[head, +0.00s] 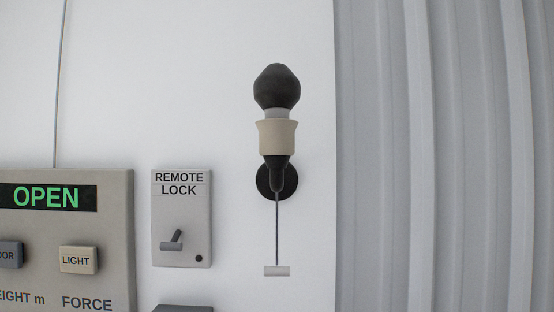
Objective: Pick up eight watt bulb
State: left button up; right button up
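A dark, unlit bulb (277,87) sits upright in a wall lamp fixture in the head view, right of the middle. Its lighter neck goes into a cream socket (277,137) on a black holder, fixed to the white wall by a round black mount (264,182). A thin pull cord with a small pale handle (277,271) hangs below it. No wattage marking on the bulb can be read. Neither of my grippers shows in the view.
A grey control panel (119,235) with a green OPEN display and a LIGHT button (78,260) is at lower left. A REMOTE LOCK switch plate (181,217) is between it and the lamp. Corrugated pale cladding (440,150) fills the right side. The wall around the bulb is bare.

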aim_at(277, 89)
jog(key=k, duration=1.15)
